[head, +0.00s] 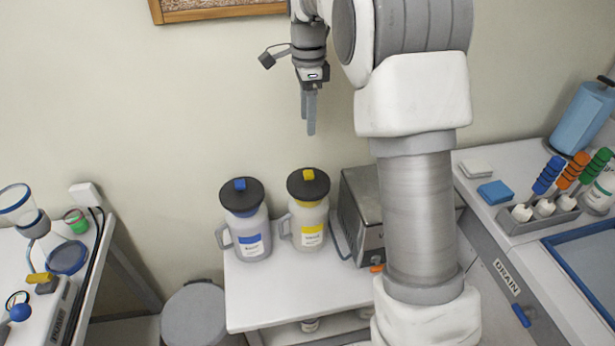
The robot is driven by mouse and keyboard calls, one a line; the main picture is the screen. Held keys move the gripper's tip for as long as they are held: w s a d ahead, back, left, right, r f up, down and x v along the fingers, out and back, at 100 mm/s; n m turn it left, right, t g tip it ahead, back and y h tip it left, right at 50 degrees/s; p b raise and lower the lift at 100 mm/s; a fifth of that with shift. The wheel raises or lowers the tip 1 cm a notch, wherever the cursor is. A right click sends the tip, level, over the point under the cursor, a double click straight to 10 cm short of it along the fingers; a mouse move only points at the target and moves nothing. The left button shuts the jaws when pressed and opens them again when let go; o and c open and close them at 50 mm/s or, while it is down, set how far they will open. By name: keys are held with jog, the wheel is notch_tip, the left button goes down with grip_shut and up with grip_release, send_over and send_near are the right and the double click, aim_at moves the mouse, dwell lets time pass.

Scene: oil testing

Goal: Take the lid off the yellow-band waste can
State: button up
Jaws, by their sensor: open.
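The yellow-band waste can (311,225) is a pale jug with a side handle, standing upright on a small white table. Its dark round lid (303,190) with a yellow knob (308,174) sits on top. My gripper (310,118) hangs pointing down, above the lid and apart from it. It is open and empty; its fingers overlap from this angle, so the gap between them is hard to see.
A blue-band can (247,228) with a dark lid stands just left of the yellow one. A grey metal box (362,205) stands close on the right, partly behind my arm. The white table (290,290) is clear in front. Benches stand at both sides.

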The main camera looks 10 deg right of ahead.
send_over(308, 173)
jog(key=f, duration=1)
jog(key=shift+s+f, duration=0.1)
jog(key=shift+s, duration=0.15)
jog(key=shift+w+d+f, duration=0.1)
jog(key=shift+w+f, duration=0.05)
jog(key=shift+f, duration=1.3)
jog(key=shift+w+f, duration=0.15)
jog(key=shift+f, duration=1.3)
jog(key=shift+c, duration=0.3)
grip_shut()
